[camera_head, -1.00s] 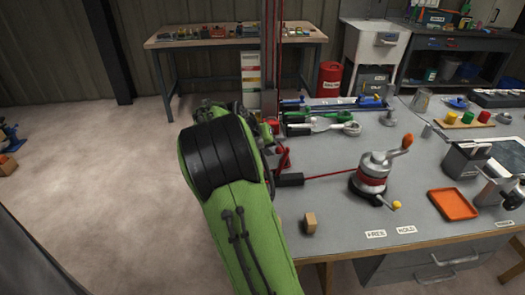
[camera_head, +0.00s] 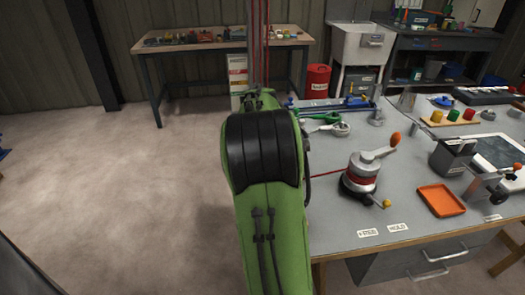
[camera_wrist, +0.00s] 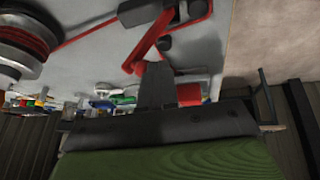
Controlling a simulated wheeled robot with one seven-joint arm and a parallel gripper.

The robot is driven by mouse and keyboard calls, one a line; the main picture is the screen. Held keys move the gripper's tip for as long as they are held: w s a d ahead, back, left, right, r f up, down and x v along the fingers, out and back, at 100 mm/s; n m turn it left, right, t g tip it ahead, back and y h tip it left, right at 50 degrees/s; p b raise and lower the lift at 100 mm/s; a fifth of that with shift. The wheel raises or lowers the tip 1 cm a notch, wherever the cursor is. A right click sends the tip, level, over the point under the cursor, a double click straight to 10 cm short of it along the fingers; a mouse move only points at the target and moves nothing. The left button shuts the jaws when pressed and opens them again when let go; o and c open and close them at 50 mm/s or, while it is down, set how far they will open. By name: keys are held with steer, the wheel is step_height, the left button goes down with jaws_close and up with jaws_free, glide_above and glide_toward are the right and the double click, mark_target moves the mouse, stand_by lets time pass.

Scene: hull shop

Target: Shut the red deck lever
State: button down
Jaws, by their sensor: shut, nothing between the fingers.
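The red deck lever (camera_wrist: 154,40) shows in the wrist view, angled up from a dark block (camera_wrist: 147,11) on the grey bench top. My gripper (camera_wrist: 156,68) is shut and empty, its dark fingers close to the lever's lower end in the picture. I cannot tell whether they touch it. A red rope (camera_wrist: 95,30) runs from the dark block to the winch drum (camera_wrist: 30,30). In the head view my green arm hides the lever and my gripper.
The winch (camera_head: 362,172) with an orange-tipped handle stands on the bench (camera_head: 335,215), right of my arm. An orange tray (camera_head: 441,200) and FREE and HOLD labels (camera_head: 382,231) lie near the front. Green and blue-handled tools lie behind. Open floor (camera_head: 130,200) is at left.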

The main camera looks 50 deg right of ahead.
steer(key=s+d+f+m+t+y+p, duration=0.1)
steer(key=s+d+f+t+y+p, duration=0.4)
steer(key=p, duration=0.4)
steer(key=shift+s+d+f+m+y+p, duration=0.35)
steer(key=shift+s+d+f, duration=0.4)
steer(key=shift+d, duration=0.65)
steer(key=shift+s, duration=0.1)
